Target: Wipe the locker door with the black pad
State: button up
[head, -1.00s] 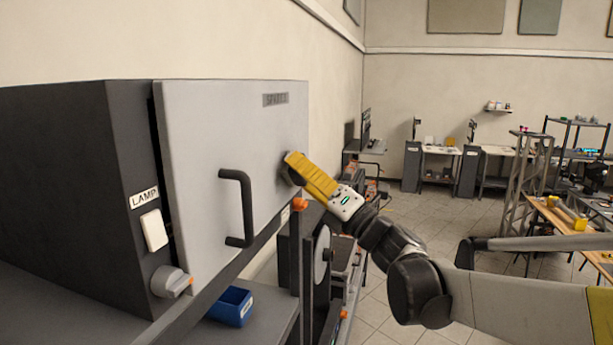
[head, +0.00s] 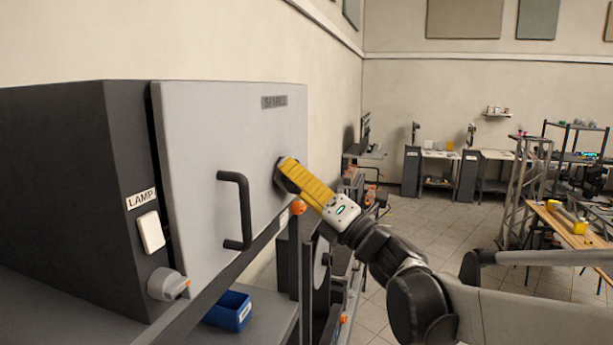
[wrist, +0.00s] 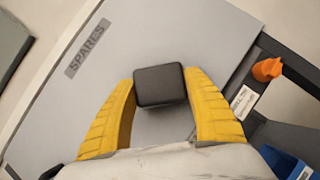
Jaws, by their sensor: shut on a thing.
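The locker door (head: 215,130) is a light grey panel with a dark handle (head: 236,210) and a "SPARES" label; it stands slightly ajar on the dark cabinet. My gripper (head: 287,176), with yellow fingers, is at the right part of the door, right of the handle. It is shut on the black pad (wrist: 160,86), which sits between the fingers in the wrist view against the door's grey face (wrist: 175,35). In the head view the pad (head: 281,178) is mostly hidden behind the fingers. Whether it touches the door is hard to tell.
A "LAMP" switch (head: 151,232) and a grey knob (head: 168,284) are on the cabinet's side. An orange knob (head: 298,208) is just below my gripper. A blue bin (head: 229,310) stands on the shelf below. Open floor (head: 415,225) lies to the right.

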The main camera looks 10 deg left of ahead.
aim_at(285, 181)
jog(key=shift+s+a+r, duration=0.1)
jog(key=shift+s+a, duration=0.05)
jog(key=shift+s, duration=1.85)
jog(key=shift+w, duration=0.2)
jog(key=w+b, duration=0.1)
jog(key=w, duration=0.6)
jog(key=shift+w+d, duration=0.3)
jog(key=shift+w, duration=0.1)
jog(key=shift+s, duration=0.1)
jog(key=shift+s+a, duration=0.15)
jog(key=shift+s, duration=1.85)
jog(key=shift+s+a, duration=0.15)
jog(key=shift+s, duration=1.85)
